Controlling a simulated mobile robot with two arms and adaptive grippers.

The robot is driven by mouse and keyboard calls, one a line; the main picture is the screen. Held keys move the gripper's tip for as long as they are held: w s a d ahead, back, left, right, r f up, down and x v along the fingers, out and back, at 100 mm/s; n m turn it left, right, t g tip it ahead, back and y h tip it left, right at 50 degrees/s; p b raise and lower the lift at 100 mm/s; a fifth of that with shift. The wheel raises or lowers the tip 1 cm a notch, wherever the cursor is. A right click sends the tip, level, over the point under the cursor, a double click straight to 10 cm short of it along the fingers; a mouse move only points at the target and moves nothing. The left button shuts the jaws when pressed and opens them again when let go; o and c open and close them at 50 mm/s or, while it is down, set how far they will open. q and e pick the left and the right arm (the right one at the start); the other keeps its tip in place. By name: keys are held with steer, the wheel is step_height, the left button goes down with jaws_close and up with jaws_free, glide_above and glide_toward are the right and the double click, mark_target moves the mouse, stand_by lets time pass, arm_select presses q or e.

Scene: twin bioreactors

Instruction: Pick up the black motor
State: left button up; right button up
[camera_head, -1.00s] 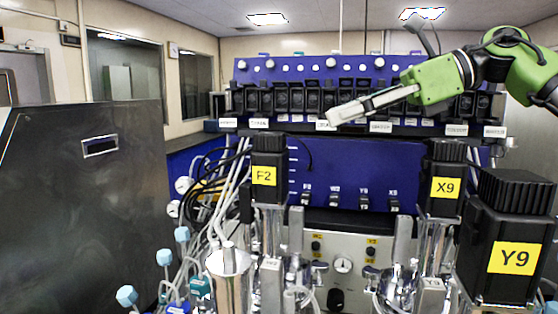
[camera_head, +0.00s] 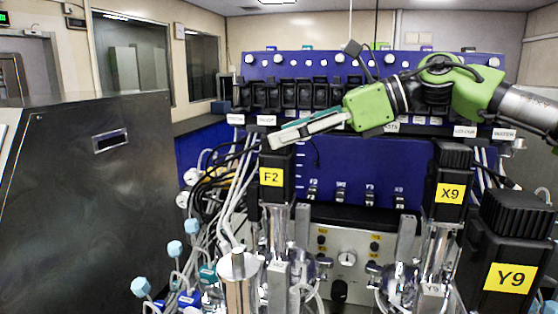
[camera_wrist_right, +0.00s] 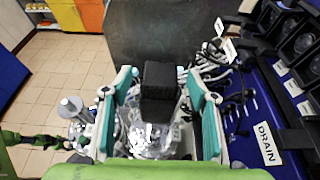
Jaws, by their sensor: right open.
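A black motor with a yellow F2 label (camera_head: 276,176) stands upright on a bioreactor just left of the middle in the head view. Two more black motors, X9 (camera_head: 451,183) and Y9 (camera_head: 502,247), stand to the right. My right gripper (camera_head: 277,138) reaches left, with its fingertips at the top of the F2 motor, partly covering it. In the right wrist view a black motor (camera_wrist_right: 159,80) shows between the two spread teal-padded fingers, with visible space on both sides. The right gripper is open and empty. My left gripper is not clearly seen.
A blue panel (camera_head: 370,165) with a row of black pumps (camera_head: 290,95) stands behind the motors. Tubes and cables (camera_head: 235,195) crowd the F2 motor's left side. A large dark metal cabinet (camera_head: 85,200) fills the left. Free floor (camera_wrist_right: 60,70) shows in the wrist view.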

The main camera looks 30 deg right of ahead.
steer(key=shift+p+x, duration=0.35)
steer(key=shift+x, duration=1.1)
steer(key=shift+d, duration=0.1)
steer(key=shift+c, duration=1.4)
steer(key=shift+s+r, duration=0.1)
jaws_close()
steer(key=shift+r, duration=0.15)
